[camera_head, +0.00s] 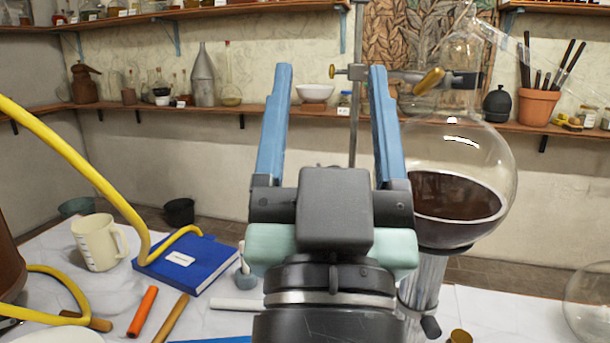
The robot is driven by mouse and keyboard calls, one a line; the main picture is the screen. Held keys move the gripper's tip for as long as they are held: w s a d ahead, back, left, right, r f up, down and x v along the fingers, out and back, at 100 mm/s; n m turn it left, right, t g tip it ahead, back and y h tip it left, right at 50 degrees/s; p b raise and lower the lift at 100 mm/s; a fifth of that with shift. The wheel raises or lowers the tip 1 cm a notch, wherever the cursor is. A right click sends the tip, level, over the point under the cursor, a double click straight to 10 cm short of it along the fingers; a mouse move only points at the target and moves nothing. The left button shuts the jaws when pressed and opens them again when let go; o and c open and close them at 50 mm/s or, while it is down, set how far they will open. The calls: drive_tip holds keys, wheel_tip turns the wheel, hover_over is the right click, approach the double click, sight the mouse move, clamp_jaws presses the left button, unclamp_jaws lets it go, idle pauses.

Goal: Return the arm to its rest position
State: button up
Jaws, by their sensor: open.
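My gripper (328,80) is in the middle of the head view, with its two blue fingers pointing up and spread wide apart. My dark wrist fills the lower middle and hides part of the table. The right finger overlaps the left edge of the big round glass flask (455,170), which holds dark brown liquid. I cannot tell whether they touch. The metal stand rod (357,130) shows behind the fingers.
The white table (490,310) holds a blue book (188,262), a cream jug (97,242), an orange stick (142,312) and a yellow hose (90,170) on the left. A clamp (400,76) sits by the flask neck. Another glass sphere (590,300) stands at the right edge.

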drive_tip(key=s+a+r+p, duration=0.1)
drive_tip(key=r+p, duration=0.6)
drive_tip(key=r, duration=0.3)
drive_tip(key=s+a+r+n+t+y+p, duration=0.1)
drive_tip(key=s+r+p, duration=0.1)
drive_tip(key=r+p, duration=0.6)
wheel_tip(320, 180, up, 3)
drive_tip(key=shift+s+r+t, duration=0.1)
drive_tip(key=shift+s+t, duration=0.2)
